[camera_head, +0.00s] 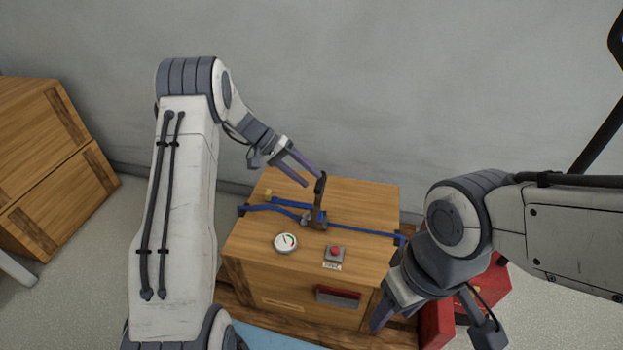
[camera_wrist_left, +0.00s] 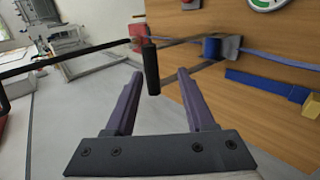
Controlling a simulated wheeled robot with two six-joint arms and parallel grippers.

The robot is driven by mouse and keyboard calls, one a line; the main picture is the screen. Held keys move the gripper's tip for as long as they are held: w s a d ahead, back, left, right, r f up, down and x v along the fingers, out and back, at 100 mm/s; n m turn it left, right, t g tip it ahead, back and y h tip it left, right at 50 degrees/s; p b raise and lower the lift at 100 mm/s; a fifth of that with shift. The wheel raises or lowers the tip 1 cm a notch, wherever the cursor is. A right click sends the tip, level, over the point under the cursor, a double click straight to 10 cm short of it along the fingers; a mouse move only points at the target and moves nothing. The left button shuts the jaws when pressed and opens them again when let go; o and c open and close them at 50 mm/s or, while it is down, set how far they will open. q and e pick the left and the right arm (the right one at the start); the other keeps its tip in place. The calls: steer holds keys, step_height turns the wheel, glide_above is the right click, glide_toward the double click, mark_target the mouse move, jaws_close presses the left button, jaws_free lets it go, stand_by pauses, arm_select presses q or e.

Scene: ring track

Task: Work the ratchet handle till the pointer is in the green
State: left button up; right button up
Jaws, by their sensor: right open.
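The ratchet (camera_head: 314,218) sits on a wooden crate (camera_head: 370,200) with its dark handle (camera_head: 320,188) standing up. Blue straps (camera_head: 368,231) run from it to both sides. A round white gauge (camera_head: 286,242) with a green patch lies in front; its pointer is too small to read surely. My left gripper (camera_head: 312,182) is open beside the handle's top. In the left wrist view the black handle grip (camera_wrist_left: 151,70) shows between and just beyond the open fingertips, with no clear contact. My right gripper (camera_head: 432,325) is open, low at the crate's front right.
A red button (camera_head: 335,252) on a grey box stands right of the gauge. A red case (camera_head: 437,325) stands at the right on the floor. Wooden crates (camera_head: 50,165) stand at the far left, and a grey wall is behind.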

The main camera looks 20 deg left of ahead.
arm_select(q)
steer(key=v, duration=0.8)
steer(key=shift+a+r+p, duration=0.2)
steer(key=shift+p, duration=0.25)
steer(key=s+d+r+m+g+y, duration=0.2)
steer(key=s+d+r+y, duration=0.1)
steer(key=s+d, duration=0.5)
steer(key=s+d+r+m+g+y, duration=0.15)
steer(key=s+d+r, duration=0.35)
steer(key=d, duration=0.6)
steer(key=s+d+f+m+t+y, duration=0.1)
steer(key=s+m+y, duration=0.1)
steer(key=s, duration=0.9)
steer(key=s+d+f+m+t+y, duration=0.1)
steer(key=s+m+t+y, duration=0.15)
steer(key=s, duration=0.85)
step_height(320, 180, up, 20)
steer(key=p, duration=2)
steer(key=shift+a+r+g, duration=0.25)
steer(key=shift+g, duration=0.05)
steer(key=shift+w, duration=0.15)
